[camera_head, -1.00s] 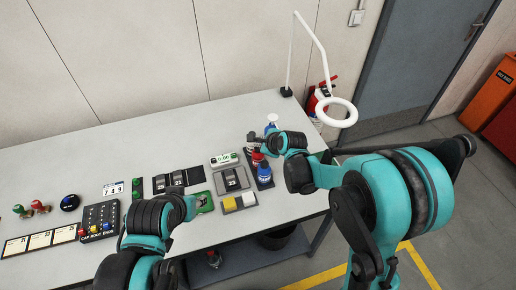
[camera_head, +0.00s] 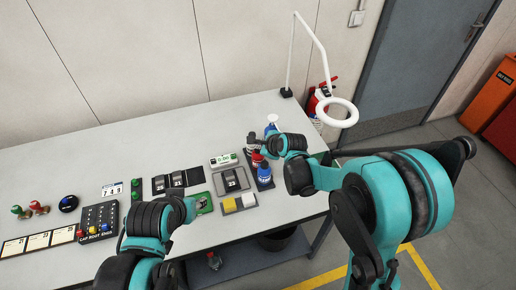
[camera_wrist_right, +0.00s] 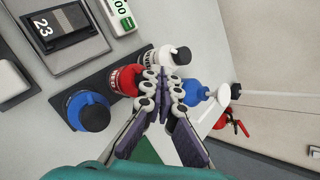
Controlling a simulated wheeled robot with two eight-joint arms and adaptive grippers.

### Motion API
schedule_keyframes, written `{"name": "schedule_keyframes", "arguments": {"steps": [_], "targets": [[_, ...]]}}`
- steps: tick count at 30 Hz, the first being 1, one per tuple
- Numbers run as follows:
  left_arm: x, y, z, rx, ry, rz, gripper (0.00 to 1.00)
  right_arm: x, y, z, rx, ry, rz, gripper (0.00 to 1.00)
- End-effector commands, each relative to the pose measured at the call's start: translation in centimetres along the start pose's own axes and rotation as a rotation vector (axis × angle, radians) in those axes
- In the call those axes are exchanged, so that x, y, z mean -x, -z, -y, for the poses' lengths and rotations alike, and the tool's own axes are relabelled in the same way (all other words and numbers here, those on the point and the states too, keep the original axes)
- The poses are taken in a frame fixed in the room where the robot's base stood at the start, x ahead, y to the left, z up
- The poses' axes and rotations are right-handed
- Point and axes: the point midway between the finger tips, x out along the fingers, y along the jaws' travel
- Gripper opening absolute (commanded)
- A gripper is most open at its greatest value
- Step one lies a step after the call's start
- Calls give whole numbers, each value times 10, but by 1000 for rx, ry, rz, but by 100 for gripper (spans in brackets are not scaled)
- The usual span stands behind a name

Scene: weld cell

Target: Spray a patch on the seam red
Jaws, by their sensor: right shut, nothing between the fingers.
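A red can (camera_wrist_right: 126,80) stands on a dark strip between a white can (camera_wrist_right: 160,62) and a blue can with a black cap (camera_wrist_right: 88,112). In the head view the blue can (camera_head: 264,172) stands nearest the table's front edge; the red one is partly hidden by my right gripper (camera_head: 252,139). In the wrist view my right gripper (camera_wrist_right: 163,82) is shut and empty, its fingers overlapping the red and white cans; contact cannot be told. A grey plate tagged 23 (camera_head: 231,180) lies left of the cans. My left gripper (camera_head: 194,207) is beside a green board; its fingers are not clear.
A blue bottle with a white top (camera_head: 272,124) stands behind the cans. A white ring lamp (camera_head: 338,112) arches over the table's right end. Yellow and white blocks (camera_head: 239,203), dark plates (camera_head: 169,183) and a button box (camera_head: 99,218) lie leftward.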

Motion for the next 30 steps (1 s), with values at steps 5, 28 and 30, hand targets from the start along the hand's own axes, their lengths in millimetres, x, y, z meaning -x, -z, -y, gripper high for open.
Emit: {"name": "schedule_keyframes", "arguments": {"steps": [5, 28, 30], "targets": [[-2, -2, 0, 0, 0, 0, 40, -2, 2, -2, 0, 0, 0, 0], [8, 6, 0, 0, 0, 0, 40, 11, -8, 8, 0, 0, 0, 0], [8, 6, 0, 0, 0, 0, 40, 11, -8, 8, 0, 0, 0, 0]]}}
